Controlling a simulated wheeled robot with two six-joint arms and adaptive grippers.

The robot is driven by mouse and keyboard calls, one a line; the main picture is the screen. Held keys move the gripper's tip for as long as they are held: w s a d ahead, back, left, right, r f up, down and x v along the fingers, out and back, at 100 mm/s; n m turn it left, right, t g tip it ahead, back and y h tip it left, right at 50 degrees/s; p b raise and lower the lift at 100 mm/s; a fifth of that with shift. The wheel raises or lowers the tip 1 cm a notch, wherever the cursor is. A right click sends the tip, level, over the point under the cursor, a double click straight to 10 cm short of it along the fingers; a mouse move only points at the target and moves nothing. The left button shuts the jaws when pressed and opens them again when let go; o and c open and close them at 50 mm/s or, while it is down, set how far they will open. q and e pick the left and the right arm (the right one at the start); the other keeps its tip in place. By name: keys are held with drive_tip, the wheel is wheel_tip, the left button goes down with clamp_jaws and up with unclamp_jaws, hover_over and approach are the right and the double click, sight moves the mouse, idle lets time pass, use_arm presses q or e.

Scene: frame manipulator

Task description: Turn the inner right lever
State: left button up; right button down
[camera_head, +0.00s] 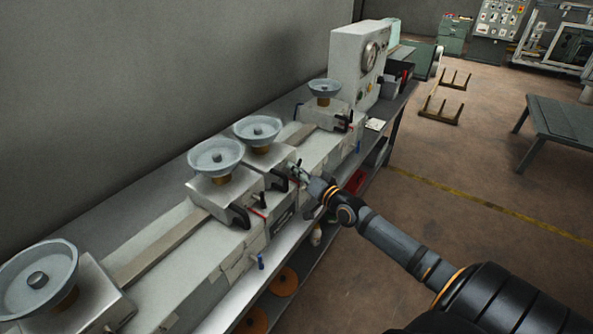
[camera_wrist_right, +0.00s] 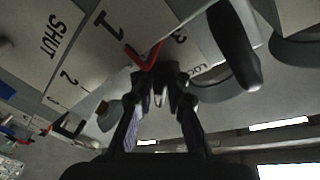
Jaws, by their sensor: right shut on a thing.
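A frame with several grey dish-shaped handwheels runs along the bench, with black levers and red pointers on its blocks. My right gripper (camera_head: 298,172) is at the block of the second wheel from the far end (camera_head: 257,131), at the inner right lever (camera_head: 279,182). In the right wrist view the fingers (camera_wrist_right: 160,90) close on a dark lever part below a red pointer (camera_wrist_right: 148,58). The pointer lies over a pale plate (camera_wrist_right: 85,50) marked SHUT, 1, 2 and 3. The fingers partly hide the lever. My left gripper is out of view.
A black curved handle (camera_wrist_right: 235,45) stands close to the right finger. Another block with a black lever (camera_head: 238,217) sits nearer along the bench. A grey wall (camera_head: 150,80) runs behind the bench. The floor (camera_head: 480,190) to the right is open.

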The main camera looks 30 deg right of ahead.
drive_tip(key=n+b, duration=0.2)
drive_tip(key=n+t+b, duration=0.1)
drive_tip(key=n, duration=0.1)
drive_tip(key=shift+f, duration=0.3)
drive_tip(key=shift+d+r+n+t+y+b, duration=0.15)
drive_tip(key=shift+n+y+b, duration=0.25)
drive_tip(key=shift+n+b, duration=0.6)
drive_tip(key=shift+a+n+t+y+b, duration=0.1)
drive_tip(key=shift+n+t+y+b, duration=0.25)
drive_tip(key=shift+n, duration=1.15)
drive_tip(key=c, duration=1.3)
unclamp_jaws()
drive_tip(key=shift+r, duration=0.1)
drive_tip(key=shift+s+y, duration=0.1)
drive_tip(key=shift+y, duration=0.15)
drive_tip(key=shift+v, duration=3.65)
